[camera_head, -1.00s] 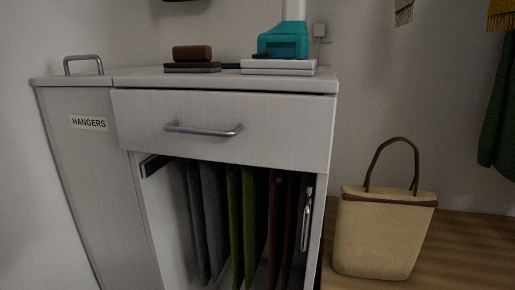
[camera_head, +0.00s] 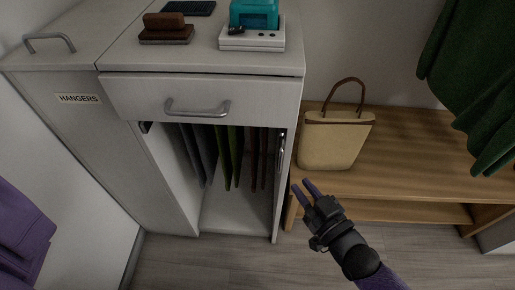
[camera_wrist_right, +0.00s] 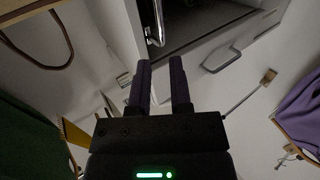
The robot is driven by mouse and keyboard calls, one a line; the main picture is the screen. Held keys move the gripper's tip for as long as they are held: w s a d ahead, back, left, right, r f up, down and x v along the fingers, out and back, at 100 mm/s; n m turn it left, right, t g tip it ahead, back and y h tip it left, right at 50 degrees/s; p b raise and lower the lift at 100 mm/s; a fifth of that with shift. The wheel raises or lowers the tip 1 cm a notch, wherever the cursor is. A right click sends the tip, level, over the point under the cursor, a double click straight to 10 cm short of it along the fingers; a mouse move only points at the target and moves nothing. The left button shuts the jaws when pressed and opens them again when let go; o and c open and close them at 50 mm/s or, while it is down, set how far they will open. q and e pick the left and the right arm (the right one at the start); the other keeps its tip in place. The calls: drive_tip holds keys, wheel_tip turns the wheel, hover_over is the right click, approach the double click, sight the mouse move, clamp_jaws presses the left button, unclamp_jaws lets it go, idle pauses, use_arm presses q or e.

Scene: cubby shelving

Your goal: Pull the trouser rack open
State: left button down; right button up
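The trouser rack shows as several dark, green and brown trousers (camera_head: 230,152) hanging in the open bay below the cabinet drawer. An upright metal handle (camera_head: 282,152) is at the rack's right front. A metal bar that looks like this handle is at the top of the right wrist view (camera_wrist_right: 155,25). My right gripper (camera_head: 303,186) is in front of the cabinet, low and right of the handle, and apart from it. Its two fingers (camera_wrist_right: 160,66) are spread with nothing between them. My left gripper is not in view.
The drawer (camera_head: 200,100) above the bay is shut and has a bar handle. A cabinet labelled HANGERS (camera_head: 78,99) adjoins on the left. A beige bag (camera_head: 332,145) stands on a wooden bench (camera_head: 400,160) at right. Purple cloth (camera_head: 20,235) is at lower left. Floor in front is clear.

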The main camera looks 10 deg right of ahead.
sight(279, 171)
drive_tip(key=b+x, duration=0.3)
drive_tip(key=x, duration=0.6)
drive_tip(key=shift+f+b, duration=0.15)
drive_tip(key=shift+b, duration=0.15)
clamp_jaws()
idle(0.8)
